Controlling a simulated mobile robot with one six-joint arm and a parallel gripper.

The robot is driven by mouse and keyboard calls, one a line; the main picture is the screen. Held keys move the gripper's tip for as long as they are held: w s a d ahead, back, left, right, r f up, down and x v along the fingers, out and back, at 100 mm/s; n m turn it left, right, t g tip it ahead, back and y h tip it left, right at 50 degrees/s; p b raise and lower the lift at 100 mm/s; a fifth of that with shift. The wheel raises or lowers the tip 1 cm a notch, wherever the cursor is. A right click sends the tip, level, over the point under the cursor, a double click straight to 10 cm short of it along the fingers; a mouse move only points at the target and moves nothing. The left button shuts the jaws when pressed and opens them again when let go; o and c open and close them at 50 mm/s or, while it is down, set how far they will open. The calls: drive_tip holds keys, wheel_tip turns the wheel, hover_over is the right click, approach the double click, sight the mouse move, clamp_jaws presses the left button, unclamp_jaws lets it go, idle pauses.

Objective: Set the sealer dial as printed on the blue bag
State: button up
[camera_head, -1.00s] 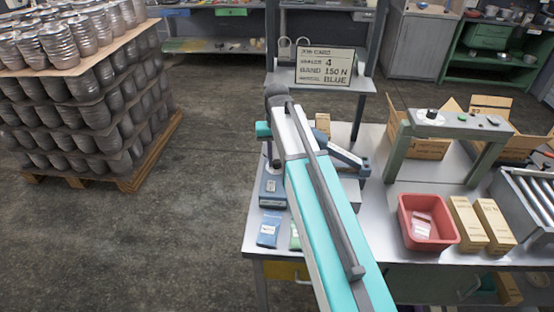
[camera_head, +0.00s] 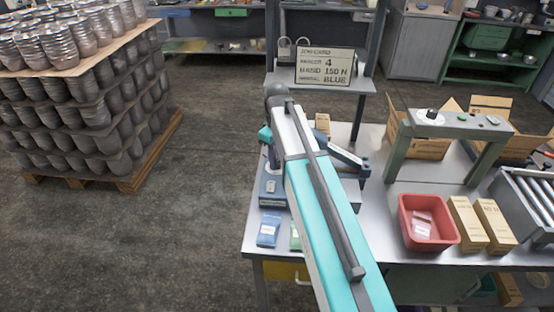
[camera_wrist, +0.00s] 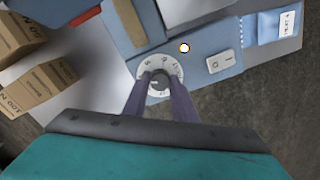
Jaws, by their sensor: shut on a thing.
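The blue bag (camera_head: 269,230) lies on the bench's front left corner. In the wrist view the blue bag (camera_wrist: 268,28) shows a white label that seems to read "HEAT 4". The sealer (camera_head: 270,191) has a blue base and is partly hidden behind my arm; its blue panel (camera_wrist: 205,68) fills the middle of the wrist view. The white sealer dial (camera_wrist: 174,70) has small dark marks, too small to read surely. My gripper (camera_wrist: 159,82) is shut on the dial's dark knob (camera_wrist: 159,84), one finger on each side.
A job card (camera_head: 324,67) behind the bench reads sealer 4, band 150 N, blue. A white lamp (camera_wrist: 184,48) and a rocker switch (camera_wrist: 222,62) sit beside the dial. A green bag (camera_head: 295,238), a red bin (camera_head: 405,215) and tan boxes (camera_head: 467,222) are on the bench.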

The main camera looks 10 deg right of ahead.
drive_tip(key=shift+n, duration=0.5)
drive_tip(key=o, duration=1)
drive_tip(key=shift+o, duration=0.2)
drive_tip(key=shift+r, duration=0.15)
wheel_tip(320, 180, up, 14)
drive_tip(key=b, duration=0.3)
drive_tip(key=shift+f+b, duration=0.2)
drive_tip(key=shift+b, duration=0.15)
drive_tip(key=shift+f, duration=0.1)
